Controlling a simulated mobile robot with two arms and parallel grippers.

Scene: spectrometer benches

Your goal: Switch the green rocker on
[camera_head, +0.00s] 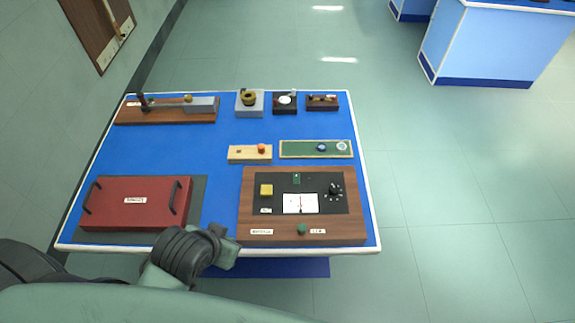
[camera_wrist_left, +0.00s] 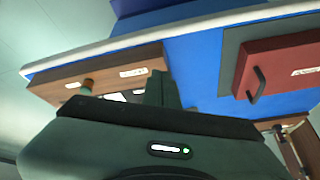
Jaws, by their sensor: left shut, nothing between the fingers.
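The wooden instrument box (camera_head: 345,233) stands at the front right of the blue bench. On its black top panel, a small green rocker (camera_head: 297,178) sits at the back edge, above a white dial; its tilt is too small to tell. A round green knob (camera_head: 302,229) is on the box's front part and also shows in the left wrist view (camera_wrist_left: 87,87). My left gripper (camera_head: 228,243) is shut and empty at the bench's front edge, just left of the box's front corner. In the left wrist view its fingers (camera_wrist_left: 162,90) hide part of the panel; the rocker is not visible there.
A yellow block (camera_head: 266,190) and black dial knob (camera_head: 335,188) flank the white dial. A red lidded box with handles (camera_head: 135,202) lies to the left. Behind are a cream block (camera_head: 240,155) and green board (camera_head: 298,149). Several instruments line the back edge.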

